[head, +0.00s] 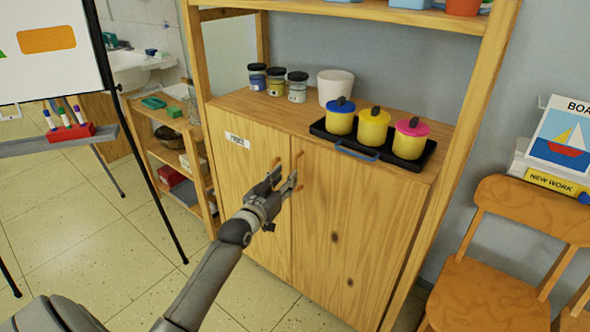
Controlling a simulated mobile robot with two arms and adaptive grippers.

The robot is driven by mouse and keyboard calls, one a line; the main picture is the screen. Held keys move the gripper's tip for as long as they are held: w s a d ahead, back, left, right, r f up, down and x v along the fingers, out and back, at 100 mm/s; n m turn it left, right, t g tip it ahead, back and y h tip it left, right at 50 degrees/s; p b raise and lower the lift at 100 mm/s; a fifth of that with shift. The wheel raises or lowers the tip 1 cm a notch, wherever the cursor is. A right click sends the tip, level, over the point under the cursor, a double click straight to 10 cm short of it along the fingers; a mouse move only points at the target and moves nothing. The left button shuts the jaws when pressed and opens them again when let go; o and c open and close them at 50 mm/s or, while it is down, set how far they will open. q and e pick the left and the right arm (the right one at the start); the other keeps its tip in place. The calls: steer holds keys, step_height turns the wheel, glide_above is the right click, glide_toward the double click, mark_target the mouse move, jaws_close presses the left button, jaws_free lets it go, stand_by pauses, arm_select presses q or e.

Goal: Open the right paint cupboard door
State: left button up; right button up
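The wooden paint cupboard has two doors, both closed. The right door (345,235) is a plain panel with a few dark knots. Its small wooden handle (300,157) is by the middle seam. The left door (240,185) carries a label and has its own handle (275,161). My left gripper (284,176) is in front of the two handles with its fingers apart. One finger is near the left handle, the other overlaps the right handle in the picture. Contact cannot be told. Part of both handles is hidden by the fingers. My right gripper is not in view.
On the cupboard top stand several jars, a white pot (335,87) and a black tray (416,165) with three lidded pots. A wooden chair (490,290) stands at the right. An easel (150,185) and a low shelf (165,155) stand at the left.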

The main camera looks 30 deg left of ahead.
mark_target(295, 166)
arm_select(q)
steer(key=shift+w+a+f+b, duration=0.1)
steer(key=shift+w+a+b, duration=0.1)
steer(key=shift+w, duration=1)
steer(key=shift+w+a+r+b, duration=0.1)
steer(key=shift+w+b, duration=0.1)
steer(key=shift+w, duration=1)
steer(key=shift+w+a+f+b, duration=0.1)
steer(key=shift+w+a+b, duration=0.1)
steer(key=shift+w, duration=1)
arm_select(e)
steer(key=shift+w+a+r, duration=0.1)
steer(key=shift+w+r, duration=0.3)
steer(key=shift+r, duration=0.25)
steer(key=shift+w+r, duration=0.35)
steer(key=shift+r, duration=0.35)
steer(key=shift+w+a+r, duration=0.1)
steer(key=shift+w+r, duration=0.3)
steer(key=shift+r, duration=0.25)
arm_select(q)
steer(key=shift+d, duration=0.1)
jaws_close()
